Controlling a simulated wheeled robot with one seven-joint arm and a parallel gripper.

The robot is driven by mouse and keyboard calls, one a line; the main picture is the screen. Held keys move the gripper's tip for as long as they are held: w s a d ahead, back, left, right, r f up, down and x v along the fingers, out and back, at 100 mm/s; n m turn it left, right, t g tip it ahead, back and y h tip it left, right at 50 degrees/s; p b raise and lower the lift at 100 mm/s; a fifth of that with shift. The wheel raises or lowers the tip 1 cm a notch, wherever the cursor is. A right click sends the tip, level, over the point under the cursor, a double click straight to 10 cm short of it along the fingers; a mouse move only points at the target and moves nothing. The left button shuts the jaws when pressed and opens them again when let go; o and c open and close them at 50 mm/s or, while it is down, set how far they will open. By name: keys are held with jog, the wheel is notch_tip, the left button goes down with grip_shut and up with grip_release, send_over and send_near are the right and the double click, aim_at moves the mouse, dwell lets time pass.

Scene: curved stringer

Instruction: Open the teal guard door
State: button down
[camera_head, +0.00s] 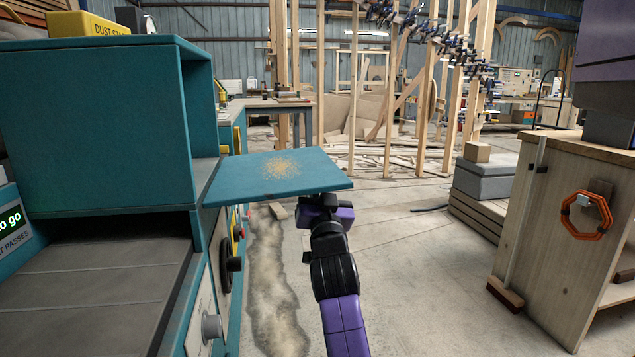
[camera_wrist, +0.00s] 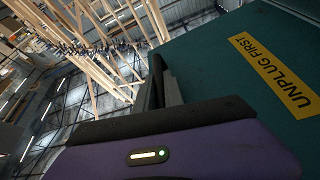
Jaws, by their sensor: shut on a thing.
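The teal guard door (camera_head: 275,177) juts out to the right from the teal machine, lying nearly level, with a patch of tan dust on its upper face. In the wrist view a teal face (camera_wrist: 225,60) with a yellow "UNPLUG FIRST" label fills the right side; it appears to be the door's other face. My purple and black gripper (camera_head: 322,200) is under the door's near right edge. In the wrist view its dark fingers (camera_wrist: 160,85) are beside the teal face, shut on what seems to be the door's handle, mostly hidden.
The teal machine (camera_head: 95,125) stands at left, with a grey bed and dark knobs on its side. A wooden cabinet (camera_head: 555,225) with an orange ring stands at right. Timber posts rise behind. The concrete floor between is mostly clear, with a dusty strip beside the machine.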

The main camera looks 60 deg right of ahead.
jog(key=shift+a+f+b, duration=0.1)
jog(key=shift+f+b, duration=0.3)
jog(key=shift+f, duration=0.25)
jog(key=c, duration=1.7)
grip_release()
jog(key=shift+f, duration=0.1)
jog(key=shift+b+v, duration=0.65)
jog(key=shift+v, duration=3.2)
